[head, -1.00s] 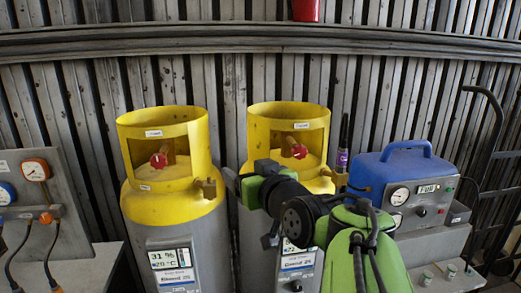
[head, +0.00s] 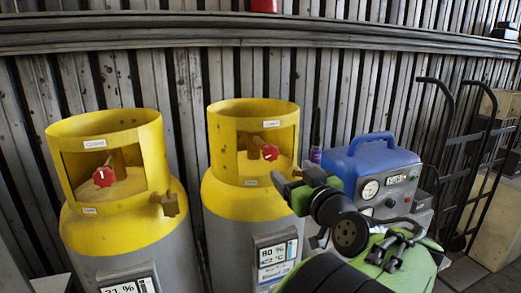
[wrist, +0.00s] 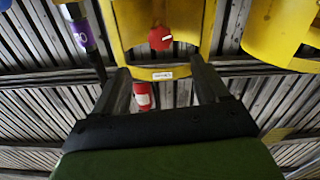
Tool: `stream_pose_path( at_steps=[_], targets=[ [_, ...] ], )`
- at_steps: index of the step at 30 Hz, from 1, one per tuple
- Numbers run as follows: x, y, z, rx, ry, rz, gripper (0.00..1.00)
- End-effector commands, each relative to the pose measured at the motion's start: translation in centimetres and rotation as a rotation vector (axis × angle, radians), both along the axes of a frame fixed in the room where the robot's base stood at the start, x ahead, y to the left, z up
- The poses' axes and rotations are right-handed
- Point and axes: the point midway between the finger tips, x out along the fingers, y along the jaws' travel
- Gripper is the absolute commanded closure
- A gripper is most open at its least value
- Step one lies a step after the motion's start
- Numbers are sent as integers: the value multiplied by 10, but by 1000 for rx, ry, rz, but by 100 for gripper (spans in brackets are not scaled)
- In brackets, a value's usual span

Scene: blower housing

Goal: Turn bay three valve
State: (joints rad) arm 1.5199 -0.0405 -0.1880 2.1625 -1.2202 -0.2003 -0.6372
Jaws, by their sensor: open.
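Two grey cylinders with yellow collars stand side by side, the left cylinder (head: 80,235) and the right cylinder (head: 240,215). Each collar opening shows a red valve knob, the left knob (head: 104,176) and the right knob (head: 269,152). I cannot read a bay number on either. My gripper (head: 296,210) is open and empty, in front of the right cylinder's right side. In the wrist view, the right cylinder's red knob (wrist: 160,39) shows beyond and between the fingers (wrist: 160,76), apart from them. The left cylinder's collar (wrist: 285,30) is at the upper right there.
A blue-topped machine (head: 372,160) with a gauge stands right of the right cylinder. A black hand truck (head: 470,170) is farther right. A ribbed metal wall with a rail (head: 200,35) closes off the back.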

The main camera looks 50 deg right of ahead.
Motion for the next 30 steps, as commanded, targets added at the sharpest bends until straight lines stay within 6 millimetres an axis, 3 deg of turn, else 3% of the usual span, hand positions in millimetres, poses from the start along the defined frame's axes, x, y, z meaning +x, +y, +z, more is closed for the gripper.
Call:
stream_pose_path(
  at_steps=[15, 21, 28, 30],
  targets=[
    [109, -62, 4, 2, -2, 6, 26],
    [126, -73, 3, 1, -2, 2, 26],
    [126, -74, 2, 2, -1, 1, 26],
    [126, -73, 2, 2, -1, 1, 35]
  ],
)
